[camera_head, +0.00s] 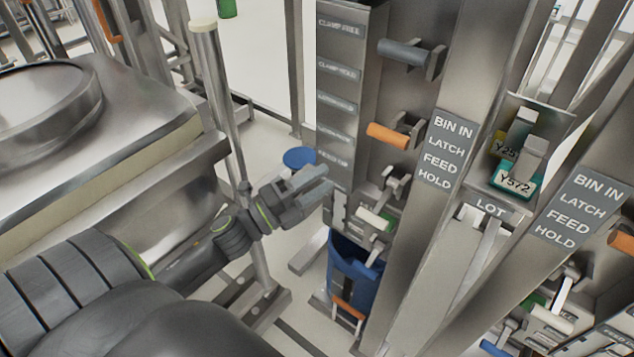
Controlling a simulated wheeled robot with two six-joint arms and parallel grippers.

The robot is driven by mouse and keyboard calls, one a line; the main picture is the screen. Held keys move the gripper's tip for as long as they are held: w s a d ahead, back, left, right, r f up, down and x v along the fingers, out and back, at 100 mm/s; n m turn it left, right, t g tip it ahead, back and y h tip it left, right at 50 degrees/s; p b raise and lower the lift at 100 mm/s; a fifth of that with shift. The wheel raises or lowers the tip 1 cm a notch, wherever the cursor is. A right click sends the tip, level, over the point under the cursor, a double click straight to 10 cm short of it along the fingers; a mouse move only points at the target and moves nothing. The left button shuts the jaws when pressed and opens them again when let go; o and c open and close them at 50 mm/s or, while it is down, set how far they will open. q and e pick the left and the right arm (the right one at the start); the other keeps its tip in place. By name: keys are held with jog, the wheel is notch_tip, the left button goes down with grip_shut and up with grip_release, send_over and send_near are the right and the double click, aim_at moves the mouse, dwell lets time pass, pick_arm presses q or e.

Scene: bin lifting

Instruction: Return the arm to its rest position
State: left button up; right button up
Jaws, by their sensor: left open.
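My left arm comes in from the lower left and reaches toward the middle of the view. My left gripper (308,190) is open, with nothing seen between its fingers. It is just left of the metal column with the lever handles and above the blue bin (352,268). A white-gripped handle (374,219) is a short way to the right of the fingertips, apart from them as far as I can tell. My right gripper is not in view.
Grey (405,53) and orange (388,135) handles stick out from the column. A LOT holder (512,180) with tagged pieces is at right. A steel machine (130,150) stands at left, and a thin post (228,110) rises behind my arm. A blue round object (298,158) lies behind the gripper.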

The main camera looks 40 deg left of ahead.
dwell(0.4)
pick_arm(q)
jog(key=a+f+n+g+y, duration=0.1)
jog(key=a+f+n+y, duration=0.25)
jog(key=f, duration=0.45)
jog(key=a+f+n+g+y, duration=0.1)
jog(key=a+f+n+y, duration=0.25)
jog(key=f, duration=0.45)
jog(key=a+f+n+g+y, duration=0.25)
jog(key=f+n, duration=0.25)
jog(key=f, duration=0.3)
jog(key=s+a+f+n+g+y, duration=0.15)
jog(key=s+f+n+g, duration=0.35)
jog(key=f, duration=0.7)
jog(key=s+d+f+n+g, duration=0.2)
jog(key=s+f+n+g, duration=0.15)
jog(key=s+f, duration=1)
jog(key=s+d+f+n+g, duration=0.2)
jog(key=s+d+f, duration=0.2)
jog(key=s, duration=0.5)
jog(key=s+d+f+n+g+h, duration=0.1)
jog(key=s+d+f+n+g, duration=0.1)
jog(key=s, duration=0.7)
notch_tip(320, 180, down, 4)
jog(key=shift+s+d+r+g, duration=0.2)
jog(key=shift+s+d+g, duration=0.25)
jog(key=shift+d, duration=0.5)
jog(key=shift+w+n, duration=0.1)
jog(key=shift+n, duration=0.15)
